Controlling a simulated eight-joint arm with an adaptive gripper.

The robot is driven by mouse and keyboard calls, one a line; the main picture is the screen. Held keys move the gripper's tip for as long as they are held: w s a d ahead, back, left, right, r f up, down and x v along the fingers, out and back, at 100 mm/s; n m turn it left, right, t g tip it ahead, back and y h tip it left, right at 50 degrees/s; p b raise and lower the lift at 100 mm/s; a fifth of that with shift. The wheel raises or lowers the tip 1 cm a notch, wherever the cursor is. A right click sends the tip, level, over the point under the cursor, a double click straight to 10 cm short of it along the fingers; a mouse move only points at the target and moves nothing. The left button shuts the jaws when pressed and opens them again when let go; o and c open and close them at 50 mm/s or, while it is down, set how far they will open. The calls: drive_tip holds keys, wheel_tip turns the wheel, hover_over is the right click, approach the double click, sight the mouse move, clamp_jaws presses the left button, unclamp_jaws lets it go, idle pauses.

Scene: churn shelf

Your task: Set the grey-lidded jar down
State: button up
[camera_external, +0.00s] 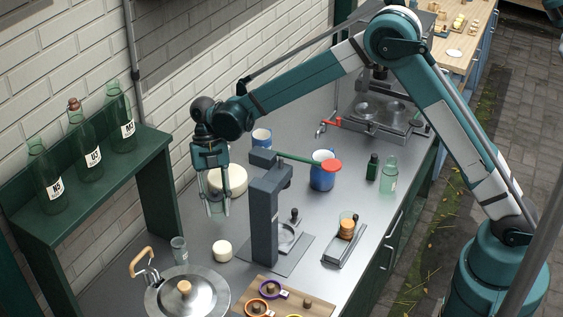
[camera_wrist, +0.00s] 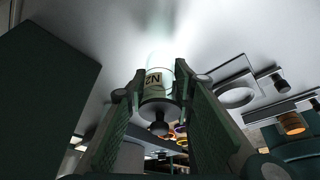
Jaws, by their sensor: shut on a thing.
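The grey-lidded jar (camera_wrist: 158,84) is clear glass with a pale label and a dark grey lid with a round knob. In the wrist view it sits between the two fingers of my gripper (camera_wrist: 158,98), which is shut on it near the lid. In the external view my gripper (camera_external: 216,205) points down at the left side of the grey counter (camera_external: 205,228), and the jar is hard to make out between the fingers. I cannot tell whether the jar's base touches the counter.
A round cream block (camera_external: 235,182) is beside my gripper, and a dark grey press (camera_external: 264,225) stands to its right. A small white cylinder (camera_external: 222,251), a glass (camera_external: 179,250) and a lidded pot (camera_external: 170,300) stand nearer the front. A green shelf (camera_external: 70,215) with bottles is left.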

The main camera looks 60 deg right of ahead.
sight(218, 215)
drive_tip(key=shift+f, duration=1.85)
drive_tip(key=shift+f, duration=0.2)
drive_tip(key=o, duration=1.2)
drive_tip(key=shift+r, duration=0.15)
drive_tip(key=v, duration=1.2)
